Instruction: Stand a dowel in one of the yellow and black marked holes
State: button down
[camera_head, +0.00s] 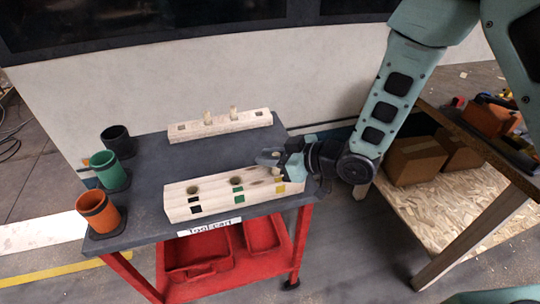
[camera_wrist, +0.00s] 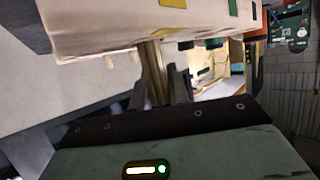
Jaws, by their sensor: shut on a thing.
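The front wooden block (camera_head: 215,200) lies on the dark cart top. It has open holes at the left and middle, with black and green marks. A yellow mark (camera_head: 280,189) is on its right end; it also shows in the wrist view (camera_wrist: 172,3). My gripper (camera_head: 272,160) is over that right end, shut on a dowel (camera_wrist: 155,75). In the wrist view the dowel runs between my fingers to the block's edge, near the yellow mark. Its far end is hidden, so I cannot tell whether it is in the hole.
A back wooden block (camera_head: 235,123) holds two upright dowels (camera_head: 233,113). Orange (camera_head: 97,212), green (camera_head: 107,170) and black (camera_head: 117,140) cups stand along the cart's left edge. A wooden workbench (camera_head: 470,140) with boxes is at the right. A pale wall rises behind the cart.

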jog(key=shift+f, duration=0.15)
jog(key=shift+f+b, duration=0.95)
jog(key=shift+f, duration=0.05)
jog(key=c, duration=1.3)
grip_release()
jog(key=shift+o, duration=0.2)
jog(key=p+v, duration=1)
jog(key=v, duration=0.7)
jog(key=shift+d, duration=0.2)
jog(key=shift+r, duration=0.1)
